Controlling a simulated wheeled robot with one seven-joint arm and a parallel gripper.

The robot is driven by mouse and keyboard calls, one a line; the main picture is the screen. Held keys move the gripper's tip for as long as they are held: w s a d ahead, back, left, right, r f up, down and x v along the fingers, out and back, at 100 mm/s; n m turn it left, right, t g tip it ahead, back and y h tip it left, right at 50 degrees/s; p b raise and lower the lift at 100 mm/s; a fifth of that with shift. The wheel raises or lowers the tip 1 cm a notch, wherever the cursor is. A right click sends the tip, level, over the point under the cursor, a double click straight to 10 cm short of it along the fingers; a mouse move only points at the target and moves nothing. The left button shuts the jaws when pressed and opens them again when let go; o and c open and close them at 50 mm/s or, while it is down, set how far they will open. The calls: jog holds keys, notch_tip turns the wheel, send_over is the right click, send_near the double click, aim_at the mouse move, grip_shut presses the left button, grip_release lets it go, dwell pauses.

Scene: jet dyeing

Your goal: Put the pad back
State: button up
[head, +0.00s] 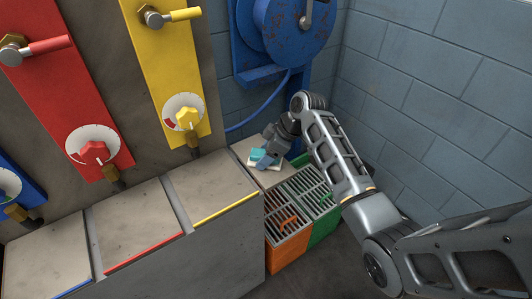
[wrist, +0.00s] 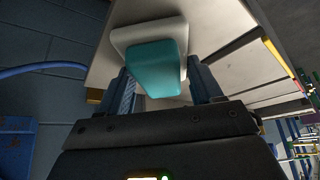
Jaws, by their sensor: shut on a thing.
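The pad (head: 265,164) has a white base with a teal block on top. It is on or just above the small grey ledge (head: 244,151) at the back, beneath the blue reel. My gripper (head: 262,156) is shut on the pad, reaching in from the right. In the wrist view the teal block (wrist: 155,68) lies between the two fingers of my gripper (wrist: 163,85), with the white base (wrist: 149,35) beyond it against the grey surface. I cannot tell whether the base touches the ledge.
An orange bin (head: 287,251) and a green bin (head: 324,228) with slatted tops stand in front of the ledge. Grey counter sections with yellow, red and blue edges lie to the left, below valve panels (head: 170,62). A blue reel (head: 291,31) hangs above. A block wall (head: 440,85) bounds the right.

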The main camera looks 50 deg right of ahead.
jog(key=shift+f, duration=0.1)
jog(key=o, duration=1)
jog(key=b+v, duration=0.1)
jog(key=v, duration=1.1)
jog(key=shift+m+t, duration=0.7)
jog(key=shift+m, duration=0.1)
jog(key=a+f, duration=0.1)
jog(key=a, duration=0.1)
jog(key=a+f, duration=0.2)
jog(key=a, duration=0.1)
jog(key=a+f, duration=0.2)
jog(key=shift+a+f, duration=0.25)
jog(key=shift+a, duration=0.05)
jog(key=s+a+f+m+t+h, duration=0.2)
jog(key=s+a+f, duration=0.1)
jog(key=s+a, duration=0.45)
jog(key=s+a+f+m+t+h, duration=0.2)
jog(key=s+a+m, duration=0.1)
jog(key=s+a, duration=0.45)
jog(key=s+a+r+t+y, duration=0.1)
jog(key=s+a+r+t, duration=0.2)
jog(key=s+r, duration=1.2)
jog(key=shift+s+n+t, duration=0.4)
jog(key=shift+s+t, duration=0.3)
jog(key=shift+s, duration=0.35)
